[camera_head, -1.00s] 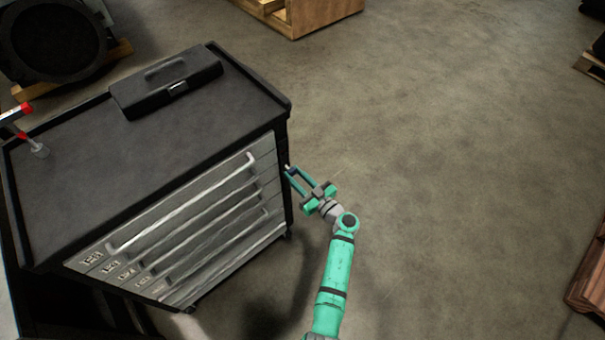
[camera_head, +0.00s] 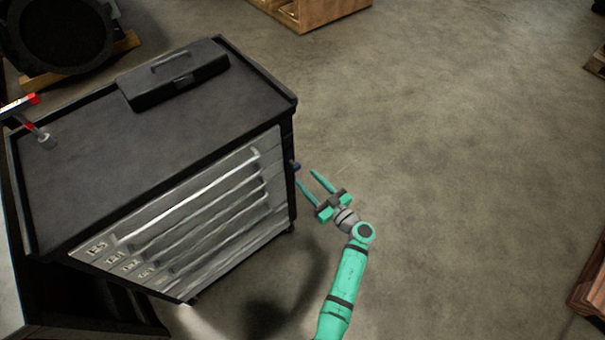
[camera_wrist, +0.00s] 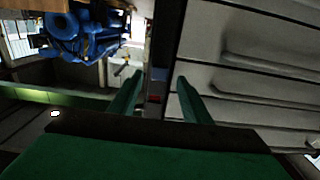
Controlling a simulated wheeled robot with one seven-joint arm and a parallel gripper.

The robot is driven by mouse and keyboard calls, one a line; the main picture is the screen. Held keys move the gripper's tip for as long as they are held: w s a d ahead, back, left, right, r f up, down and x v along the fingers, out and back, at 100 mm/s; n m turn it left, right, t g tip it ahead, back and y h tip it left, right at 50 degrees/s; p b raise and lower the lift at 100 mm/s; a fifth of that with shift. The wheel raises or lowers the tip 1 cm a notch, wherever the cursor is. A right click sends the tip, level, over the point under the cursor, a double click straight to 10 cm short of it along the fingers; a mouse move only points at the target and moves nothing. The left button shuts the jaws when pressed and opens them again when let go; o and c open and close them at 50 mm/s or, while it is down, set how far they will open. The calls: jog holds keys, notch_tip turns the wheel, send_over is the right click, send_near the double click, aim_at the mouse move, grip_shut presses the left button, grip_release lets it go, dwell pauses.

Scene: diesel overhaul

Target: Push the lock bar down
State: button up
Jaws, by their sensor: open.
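The black tool cabinet (camera_head: 200,210) stands at the left with its grey drawer fronts facing me. A small blue part (camera_head: 296,166) sticks out at its right front edge; I cannot tell whether it belongs to the lock bar. My gripper (camera_head: 307,177) is open and empty just right of that edge, its two green fingers pointing at it with a small gap. In the wrist view, a dark upright strip (camera_wrist: 158,70) with a small red mark (camera_wrist: 154,98) lies between the fingers (camera_wrist: 160,80), beside the drawer fronts. It may be the lock bar.
A black toolbox (camera_head: 175,78) and a red-handled tool (camera_head: 40,125) lie on the cabinet top. A wooden crate (camera_head: 320,12) stands at the back. The floor (camera_head: 450,150) right of the cabinet is clear. The wrist view shows a blue engine (camera_wrist: 85,32) at upper left.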

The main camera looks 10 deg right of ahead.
jog(key=shift+v, duration=2.75)
jog(key=s+a+r+t+h, duration=0.1)
jog(key=s+a+r+t, duration=0.15)
jog(key=s+a, duration=0.45)
jog(key=s+a+r+m+g+h, duration=0.1)
jog(key=s+a+r+h, duration=0.1)
jog(key=s, duration=0.7)
jog(key=s+a+r+m+g+h, duration=0.1)
jog(key=s+a+r, duration=0.4)
jog(key=s, duration=0.5)
jog(key=s+a+r+m+g+h, duration=0.1)
jog(key=s+a+r+m+h, duration=0.2)
jog(key=s, duration=0.6)
jog(key=shift+s+a+r+g+h, duration=0.3)
jog(key=shift+a+r, duration=0.45)
jog(key=shift+r, duration=0.6)
jog(key=shift+w, duration=0.1)
